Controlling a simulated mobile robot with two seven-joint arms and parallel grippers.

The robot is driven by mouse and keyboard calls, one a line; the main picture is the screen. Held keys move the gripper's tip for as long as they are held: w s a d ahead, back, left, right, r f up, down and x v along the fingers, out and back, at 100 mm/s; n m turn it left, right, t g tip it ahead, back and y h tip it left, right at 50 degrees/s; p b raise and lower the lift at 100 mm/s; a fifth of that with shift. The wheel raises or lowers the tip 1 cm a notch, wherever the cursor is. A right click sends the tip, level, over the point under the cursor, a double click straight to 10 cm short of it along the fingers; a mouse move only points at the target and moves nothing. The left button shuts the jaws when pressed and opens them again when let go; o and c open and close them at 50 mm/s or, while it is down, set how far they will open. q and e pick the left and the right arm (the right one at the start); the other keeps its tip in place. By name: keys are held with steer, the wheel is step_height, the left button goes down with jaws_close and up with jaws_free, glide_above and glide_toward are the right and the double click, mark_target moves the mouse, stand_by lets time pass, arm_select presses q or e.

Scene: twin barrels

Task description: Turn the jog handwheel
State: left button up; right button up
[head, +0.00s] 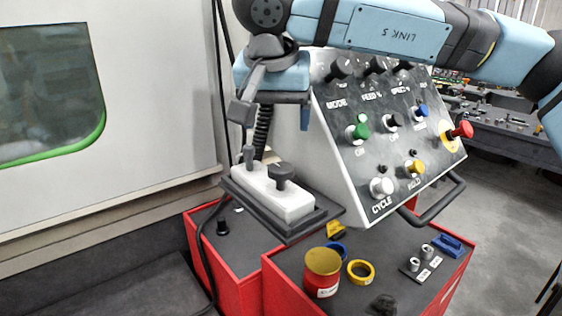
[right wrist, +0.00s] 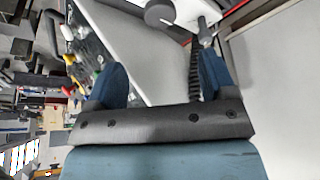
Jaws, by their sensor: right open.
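A white jog pendant (head: 262,187) lies on a dark tray (head: 325,214) on top of the red cabinet. On it stand a dark round handwheel knob (head: 284,173) and a smaller dark knob (head: 249,156). My right gripper (head: 276,125) hangs above and behind the pendant, apart from it; its near finger partly shows. In the right wrist view its two blue fingers (right wrist: 163,80) are spread with nothing held between them. The handwheel knob (right wrist: 160,12) appears beyond the fingertips, near the top edge. My left gripper is not in view.
A sloped control panel (head: 375,160) with several knobs stands right of the pendant, with a black handle (head: 440,203). A coiled cable (head: 263,131) hangs behind the pendant. A red-gold can (head: 322,270) and yellow ring (head: 361,272) sit on the cabinet (head: 440,282) in front.

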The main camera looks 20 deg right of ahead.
mark_target(281, 167)
steer(key=p+x, duration=0.1)
steer(key=x, duration=1)
steer(key=shift+f, duration=0.1)
steer(key=c, duration=0.9)
